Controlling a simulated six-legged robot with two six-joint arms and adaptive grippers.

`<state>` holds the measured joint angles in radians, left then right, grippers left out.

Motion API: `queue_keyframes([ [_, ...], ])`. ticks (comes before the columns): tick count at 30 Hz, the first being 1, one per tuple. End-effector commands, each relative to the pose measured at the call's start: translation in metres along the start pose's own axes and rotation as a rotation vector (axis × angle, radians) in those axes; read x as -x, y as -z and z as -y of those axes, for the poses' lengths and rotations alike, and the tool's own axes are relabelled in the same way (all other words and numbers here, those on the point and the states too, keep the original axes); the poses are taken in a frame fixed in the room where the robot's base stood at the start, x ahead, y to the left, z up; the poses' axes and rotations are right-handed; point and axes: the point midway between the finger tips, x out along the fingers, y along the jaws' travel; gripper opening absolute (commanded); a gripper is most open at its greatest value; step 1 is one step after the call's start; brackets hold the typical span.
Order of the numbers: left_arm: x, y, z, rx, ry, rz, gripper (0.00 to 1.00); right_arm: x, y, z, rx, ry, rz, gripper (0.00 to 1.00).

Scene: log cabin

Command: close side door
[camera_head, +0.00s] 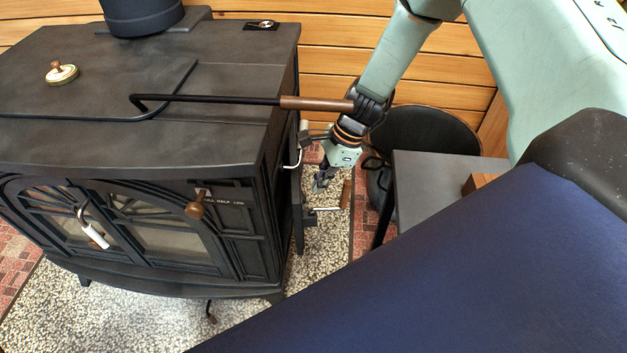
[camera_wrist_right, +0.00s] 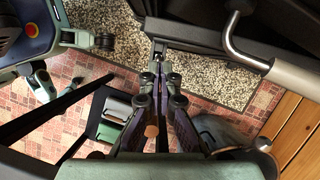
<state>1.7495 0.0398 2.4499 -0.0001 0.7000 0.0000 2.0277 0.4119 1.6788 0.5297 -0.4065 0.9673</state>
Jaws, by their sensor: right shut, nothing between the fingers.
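The black stove (camera_head: 225,130) fills the left of the head view. Its side door (camera_head: 297,215) shows as a narrow dark edge on the right side and seems to stand slightly out from the body; I cannot tell by how much. A door handle with a brown wooden grip (camera_head: 346,194) sticks out to the right from it. My right gripper (camera_head: 321,184) is shut and empty, pointing down beside the door, just left of the grip. In the right wrist view my right gripper (camera_wrist_right: 160,72) points toward the dark stove edge; contact is unclear. My left gripper is in neither view.
A long rod with a brown handle (camera_head: 318,104) crosses above the stove, by my right wrist. A black bucket (camera_head: 425,130) and a small grey table (camera_head: 440,172) stand to the right. The log wall (camera_head: 340,60) is behind. A curved metal bar (camera_wrist_right: 235,45) shows in the wrist view.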

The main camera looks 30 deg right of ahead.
Motion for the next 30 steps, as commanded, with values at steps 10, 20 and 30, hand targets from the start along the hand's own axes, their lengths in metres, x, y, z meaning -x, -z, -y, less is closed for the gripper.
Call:
queue_keyframes([
  [10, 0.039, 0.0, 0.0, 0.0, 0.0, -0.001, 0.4, 0.052, -0.006, -0.002, 0.0, 0.003, 0.002, 0.0],
  [20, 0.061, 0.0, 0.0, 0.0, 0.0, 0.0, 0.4, 0.082, -0.005, -0.005, 0.001, 0.003, 0.001, 0.0],
  [30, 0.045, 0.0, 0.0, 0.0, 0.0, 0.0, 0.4, 0.064, 0.017, -0.018, -0.083, 0.0, 0.192, 0.0],
])
